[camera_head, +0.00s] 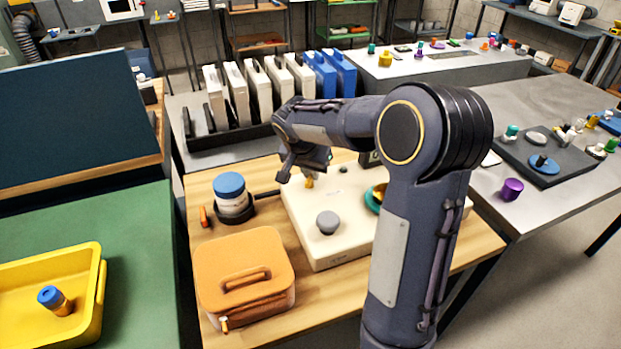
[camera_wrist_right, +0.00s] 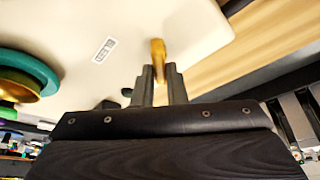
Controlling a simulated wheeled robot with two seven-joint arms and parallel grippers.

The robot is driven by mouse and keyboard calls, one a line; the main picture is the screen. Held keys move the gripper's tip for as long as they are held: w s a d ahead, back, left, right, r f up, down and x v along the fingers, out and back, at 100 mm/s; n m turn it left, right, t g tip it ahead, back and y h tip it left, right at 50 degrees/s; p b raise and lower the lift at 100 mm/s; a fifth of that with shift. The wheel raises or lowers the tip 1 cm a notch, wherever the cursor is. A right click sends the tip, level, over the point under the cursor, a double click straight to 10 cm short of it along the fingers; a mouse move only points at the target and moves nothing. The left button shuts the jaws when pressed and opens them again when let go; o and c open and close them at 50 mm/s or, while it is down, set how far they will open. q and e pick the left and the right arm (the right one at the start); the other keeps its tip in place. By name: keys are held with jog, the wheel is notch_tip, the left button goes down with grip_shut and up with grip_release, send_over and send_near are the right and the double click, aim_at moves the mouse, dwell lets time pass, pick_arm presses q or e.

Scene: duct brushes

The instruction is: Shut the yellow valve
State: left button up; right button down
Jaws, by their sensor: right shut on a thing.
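The yellow valve (camera_head: 309,183) stands on the cream panel block (camera_head: 320,255) on the wooden table. In the head view only a small part of the valve shows below my right gripper (camera_head: 308,174). In the right wrist view the yellow valve handle (camera_wrist_right: 158,48) sticks out from between the two dark fingers of my right gripper (camera_wrist_right: 160,72), which are shut on it. The valve's base is hidden by the fingers. My left gripper is not in view.
A grey knob (camera_head: 327,222) and a teal ring-shaped part (camera_head: 373,200) sit on the same block. A blue-lidded jar (camera_head: 231,190) and an orange case (camera_head: 245,270) stand left of it. A yellow bin (camera_head: 95,300) is at the far left.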

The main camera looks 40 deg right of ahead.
jog(key=shift+m+g, duration=0.4)
jog(key=shift+m, duration=0.6)
jog(key=m+g, duration=0.1)
jog(key=m, duration=0.1)
jog(key=shift+m+h, duration=0.3)
jog(key=m+g, duration=0.2)
jog(key=m, duration=0.2)
jog(key=shift+m+p, duration=0.35)
jog(key=shift+m, duration=0.05)
jog(key=c, duration=1.5)
grip_release()
jog(key=shift+o, duration=0.2)
jog(key=v, duration=0.7)
jog(key=shift+r+p, duration=0.4)
